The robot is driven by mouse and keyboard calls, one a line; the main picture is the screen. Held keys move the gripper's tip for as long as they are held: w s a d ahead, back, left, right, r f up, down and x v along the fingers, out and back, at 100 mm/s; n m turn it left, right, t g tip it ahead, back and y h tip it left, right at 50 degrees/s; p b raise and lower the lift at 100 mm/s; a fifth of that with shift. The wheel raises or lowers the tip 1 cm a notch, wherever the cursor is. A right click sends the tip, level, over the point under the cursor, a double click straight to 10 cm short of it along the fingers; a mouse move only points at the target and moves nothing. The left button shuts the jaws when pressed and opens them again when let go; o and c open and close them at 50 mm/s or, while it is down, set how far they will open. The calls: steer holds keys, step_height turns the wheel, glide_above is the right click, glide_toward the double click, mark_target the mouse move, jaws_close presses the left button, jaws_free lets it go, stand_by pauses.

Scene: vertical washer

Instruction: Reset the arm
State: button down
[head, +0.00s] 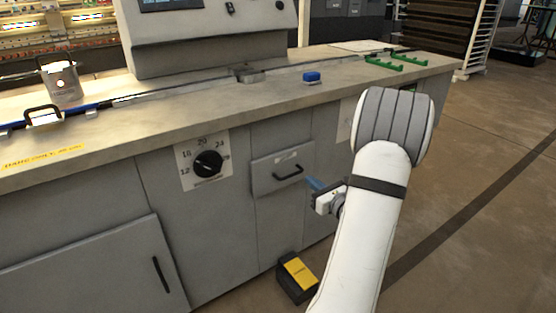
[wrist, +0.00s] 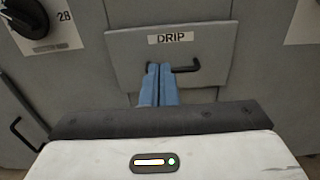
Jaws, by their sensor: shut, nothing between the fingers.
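My gripper (head: 315,187) is in front of the grey washer cabinet in the head view, just right of a drawer (head: 270,172) with a black handle. In the wrist view its two blue fingers (wrist: 159,72) are shut together with nothing between them. They overlap the left part of the drawer's black handle (wrist: 186,66), below a label reading DRIP. I cannot tell whether they touch it. The drawer looks closed. My white arm is bent, with its elbow up at the right in the head view.
A black dial (head: 208,163) sits left of the drawer. A black and yellow pedal (head: 298,276) is on the floor below. The countertop (head: 215,103) holds a blue block (head: 311,77), green parts (head: 384,63) and a metal pot (head: 63,82). Open floor lies to the right.

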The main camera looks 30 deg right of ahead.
steer(key=a+r+n+g+y+p, duration=0.35)
steer(key=a+r+n+y, duration=0.2)
steer(key=a, duration=0.55)
steer(key=a+r+n+g+y+p, duration=0.4)
steer(key=a+r+n, duration=0.3)
steer(key=a, duration=0.4)
steer(key=s+a+r+n+g+p, duration=0.75)
steer(key=a+n+p, duration=0.2)
steer(key=a, duration=0.25)
steer(key=s+r+n+h+p, duration=0.9)
steer(key=r+n, duration=0.3)
steer(key=n, duration=0.2)
steer(key=shift+s+d+r+p, duration=0.25)
steer(key=shift+s+d+p, duration=0.05)
steer(key=shift+d+p, duration=0.1)
steer(key=shift+h, duration=0.25)
